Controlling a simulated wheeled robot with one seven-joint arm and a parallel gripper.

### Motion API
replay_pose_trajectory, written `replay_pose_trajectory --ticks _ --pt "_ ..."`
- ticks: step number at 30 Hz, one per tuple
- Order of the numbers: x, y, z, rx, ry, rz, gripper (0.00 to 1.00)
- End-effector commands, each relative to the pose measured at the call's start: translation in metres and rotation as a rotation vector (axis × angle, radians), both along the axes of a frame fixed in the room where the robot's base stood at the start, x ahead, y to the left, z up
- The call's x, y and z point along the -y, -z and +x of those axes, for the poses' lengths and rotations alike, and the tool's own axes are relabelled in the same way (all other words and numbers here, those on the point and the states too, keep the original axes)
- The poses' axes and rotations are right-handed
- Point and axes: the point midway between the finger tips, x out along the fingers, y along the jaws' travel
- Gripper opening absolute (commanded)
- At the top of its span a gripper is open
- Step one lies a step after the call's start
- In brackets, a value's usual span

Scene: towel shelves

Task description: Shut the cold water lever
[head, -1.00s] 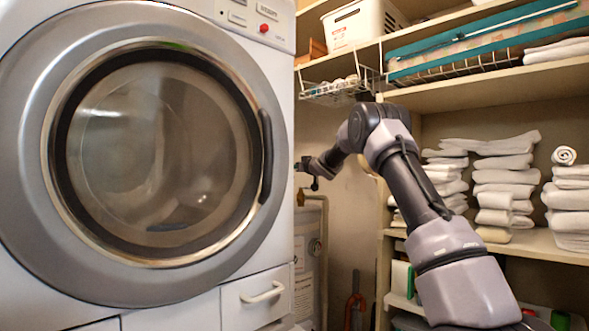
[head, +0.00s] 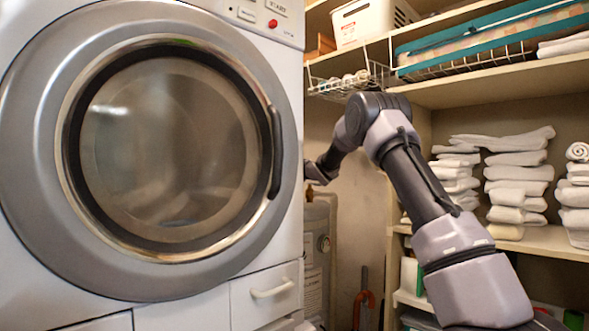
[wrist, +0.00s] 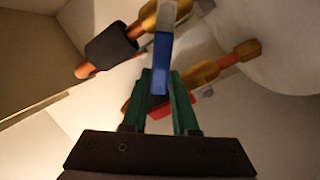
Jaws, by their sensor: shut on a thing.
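In the wrist view, a blue lever (wrist: 161,62) hangs from a brass valve (wrist: 166,14) on a copper pipe (wrist: 84,70). It slants across the pipe's line. My gripper (wrist: 163,82) has its green fingers on either side of the lever's free end, shut on it. A red lever (wrist: 131,106) shows behind the left finger, partly hidden, near a second brass valve (wrist: 205,74). In the head view, the washing machine's right edge hides my gripper and the levers.
A large washing machine (head: 285,215) fills the left. Shelves on the right hold stacked towels (head: 518,185). A wire basket (head: 345,82) hangs above my arm. A tank (head: 317,262) stands in the narrow gap beside the machine. A rounded pale surface (wrist: 270,40) is close in the wrist view.

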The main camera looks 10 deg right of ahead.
Motion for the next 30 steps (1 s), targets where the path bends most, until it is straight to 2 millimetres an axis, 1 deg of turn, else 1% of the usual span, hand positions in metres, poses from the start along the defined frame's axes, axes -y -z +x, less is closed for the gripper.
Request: replay_pose_trajectory --ticks 6,15,22,30 --pt "-0.009 0.015 -0.003 0.073 -0.002 -0.191 0.0" --pt "-0.013 0.032 -0.005 0.166 -0.001 -0.42 0.0" --pt "-0.014 0.041 -0.005 0.215 0.0 -0.538 0.0" --pt "-0.014 0.046 -0.005 0.24 -0.001 -0.602 0.0"
